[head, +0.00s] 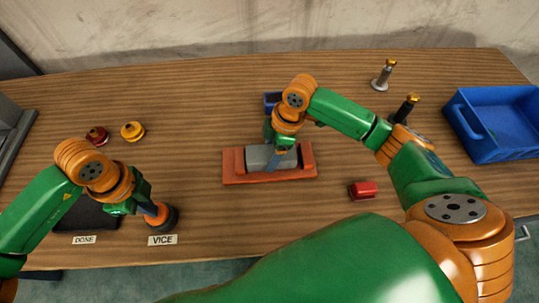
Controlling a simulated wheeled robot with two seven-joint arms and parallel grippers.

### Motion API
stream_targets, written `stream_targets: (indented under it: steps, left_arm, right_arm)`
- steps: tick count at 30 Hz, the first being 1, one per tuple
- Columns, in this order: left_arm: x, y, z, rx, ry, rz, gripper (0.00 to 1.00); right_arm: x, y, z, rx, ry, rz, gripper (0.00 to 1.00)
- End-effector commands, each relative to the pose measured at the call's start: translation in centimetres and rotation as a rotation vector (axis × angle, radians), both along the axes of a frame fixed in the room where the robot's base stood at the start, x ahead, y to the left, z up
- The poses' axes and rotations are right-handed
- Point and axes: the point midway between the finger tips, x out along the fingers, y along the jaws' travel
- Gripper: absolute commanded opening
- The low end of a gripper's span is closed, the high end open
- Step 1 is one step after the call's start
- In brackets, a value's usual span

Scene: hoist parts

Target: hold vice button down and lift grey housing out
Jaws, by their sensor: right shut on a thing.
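The grey housing (257,158) sits in the red-orange vice (240,180) at mid-table. My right gripper (283,158) is above and in front of it and is shut on it; the fingers partly hide it. The housing still appears to be between the vice walls. The vice button (157,213) has an orange top and a dark round base, behind the VICE label (162,240). My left gripper (143,207) is at the button and seems to touch its top. Its fingertips are too small and hidden to tell open from shut.
A dark pad (88,218) lies behind the DONE label (85,240). Red (97,136) and yellow (133,131) round parts lie at the back left. A red block (363,189), two upright gold-topped parts (383,75) and a blue crate (490,150) are at right.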

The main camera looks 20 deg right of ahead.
Motion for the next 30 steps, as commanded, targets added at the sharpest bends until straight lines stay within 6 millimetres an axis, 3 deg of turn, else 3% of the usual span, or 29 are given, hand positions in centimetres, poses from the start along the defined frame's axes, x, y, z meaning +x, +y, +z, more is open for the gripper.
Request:
stream_targets:
  steps: [5,30]
  left_arm:
    - [-0.1,0.0,-0.1,0.001,0.005,-0.001,0.0]
    - [-0.1,0.0,-0.1,0.001,0.005,-0.001,0.0]
  right_arm:
    - [0.1,0.0,0.4,0.001,-0.002,0.0,0.26]
    - [0.1,0.0,7.2,0.001,-0.004,0.0,0.26]
